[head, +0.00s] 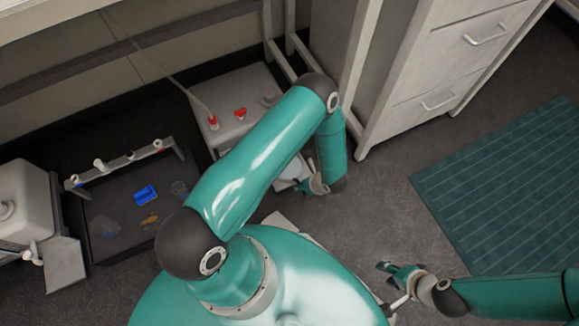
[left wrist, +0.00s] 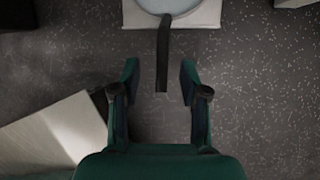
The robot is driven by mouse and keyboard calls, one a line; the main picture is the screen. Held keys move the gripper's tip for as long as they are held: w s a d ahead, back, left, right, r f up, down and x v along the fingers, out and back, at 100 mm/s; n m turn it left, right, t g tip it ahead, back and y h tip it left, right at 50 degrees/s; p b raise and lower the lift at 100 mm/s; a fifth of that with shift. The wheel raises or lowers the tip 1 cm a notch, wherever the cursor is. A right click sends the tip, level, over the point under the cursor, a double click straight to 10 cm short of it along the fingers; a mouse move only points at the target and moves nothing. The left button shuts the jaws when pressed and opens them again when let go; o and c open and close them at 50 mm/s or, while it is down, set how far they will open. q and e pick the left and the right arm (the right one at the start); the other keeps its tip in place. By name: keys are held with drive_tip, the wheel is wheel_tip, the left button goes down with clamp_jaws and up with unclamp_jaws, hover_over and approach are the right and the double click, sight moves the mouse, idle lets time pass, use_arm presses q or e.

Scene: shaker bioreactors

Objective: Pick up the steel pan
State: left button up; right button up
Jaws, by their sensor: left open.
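The steel pan (left wrist: 168,4) shows in part at the top of the left wrist view, a pale round dish with a dark handle (left wrist: 163,50) reaching toward me. It rests on a light square surface (left wrist: 205,16). In the head view the pan (head: 293,169) is partly hidden behind my left arm. My left gripper (left wrist: 158,75) is open and empty, with one finger on each side of the handle's end; whether they touch it I cannot tell. It also shows in the head view (head: 303,186). My right gripper (head: 384,275) is apart from the pan, at lower right, its fingers apart.
A light box-shaped device (head: 240,95) with red knobs stands behind the pan. A dark tray (head: 115,220) with a blue item and a rack lies at left. A drawer cabinet (head: 440,60) stands at upper right. A green mat (head: 510,185) lies on open floor at right.

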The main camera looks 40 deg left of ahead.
use_arm(q)
drive_tip(key=b+x, duration=0.2)
drive_tip(key=x, duration=0.2)
drive_tip(key=shift+w+f, duration=0.1)
drive_tip(key=shift+f, duration=0.3)
drive_tip(key=shift+a+f, duration=0.2)
drive_tip(key=shift+f, duration=0.1)
drive_tip(key=shift+c, duration=0.3)
drive_tip(key=shift+r, duration=0.1)
clamp_jaws()
